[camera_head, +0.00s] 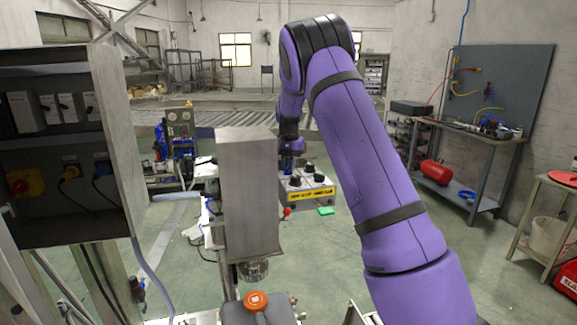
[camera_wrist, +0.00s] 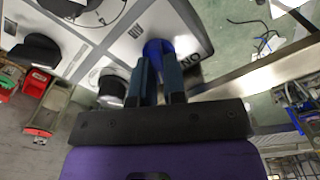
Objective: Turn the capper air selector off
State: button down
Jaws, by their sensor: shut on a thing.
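A control box (camera_head: 299,203) with a grey top, several black knobs and a yellow label strip stands at mid-distance in the head view. My gripper (camera_head: 288,164) is at its back left. In the wrist view, the fingers of my gripper (camera_wrist: 158,68) are closed around a blue knob (camera_wrist: 153,47) on the grey panel (camera_wrist: 120,40). The letters "ON" show beside the blue knob. Other, black knobs (camera_wrist: 110,88) are close by. I cannot read which knob is named for the capper air, and the fingers hide part of the blue knob.
A grey metal post (camera_head: 249,190) stands in front of the box, on its left. An open electrical cabinet (camera_head: 110,140) fills the left side. A workbench (camera_head: 470,150) with a red tank (camera_head: 442,172) stands at the right.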

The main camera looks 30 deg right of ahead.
jog(key=c, duration=1.2)
grip_release()
jog(key=shift+r, duration=0.1)
jog(key=shift+r, duration=5.3)
